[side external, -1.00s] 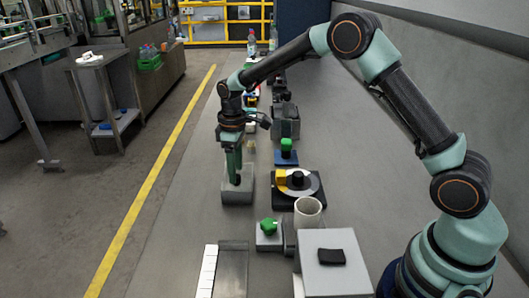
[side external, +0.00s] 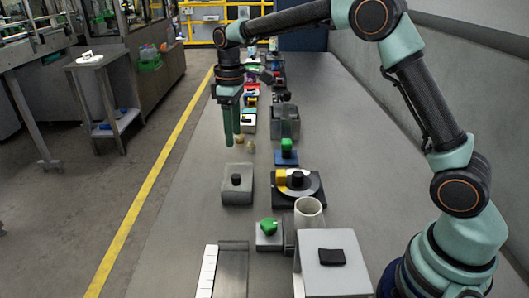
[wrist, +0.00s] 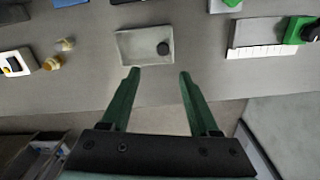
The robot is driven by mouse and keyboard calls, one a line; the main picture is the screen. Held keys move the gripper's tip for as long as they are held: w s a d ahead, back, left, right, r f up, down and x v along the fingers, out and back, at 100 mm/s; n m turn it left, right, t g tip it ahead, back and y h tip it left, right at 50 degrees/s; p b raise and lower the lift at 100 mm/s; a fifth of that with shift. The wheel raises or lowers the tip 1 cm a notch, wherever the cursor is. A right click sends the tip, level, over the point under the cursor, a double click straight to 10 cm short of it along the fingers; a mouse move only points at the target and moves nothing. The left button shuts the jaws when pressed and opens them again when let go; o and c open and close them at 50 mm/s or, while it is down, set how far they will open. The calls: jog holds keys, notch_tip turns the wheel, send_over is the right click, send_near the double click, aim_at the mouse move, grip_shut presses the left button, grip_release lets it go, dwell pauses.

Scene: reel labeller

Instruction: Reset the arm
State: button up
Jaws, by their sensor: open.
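My gripper (side external: 233,125) is raised above the bench with its green fingers pointing down. In the wrist view my gripper (wrist: 157,75) shows two green fingers spread wide apart with nothing between them. A grey block (side external: 238,193) with a black round knob (side external: 236,180) lies on the bench, nearer the camera than the fingers in the side view. The grey block (wrist: 130,46) and black knob (wrist: 163,48) also show in the wrist view, beyond the fingertips and apart from them.
A round reel device (side external: 312,184) with a yellow part sits right of the block. A blue base with a green knob (side external: 286,145), a white cup (side external: 308,210), a grey block with a green knob (side external: 269,226) and a grey box (side external: 340,277) stand along the bench. Several small items lie farther back.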

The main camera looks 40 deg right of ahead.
jog(key=shift+r, duration=0.1)
jog(key=s+d+r+m+t, duration=0.2)
jog(key=s+r+m, duration=0.1)
jog(key=s, duration=0.8)
jog(key=s+d+r+m+t, duration=0.2)
jog(key=s+r+m+t, duration=0.1)
jog(key=s, duration=0.7)
jog(key=shift+s+m+t, duration=0.3)
jog(key=shift+s+m, duration=0.05)
jog(key=shift+m, duration=0.05)
jog(key=shift+d, duration=0.1)
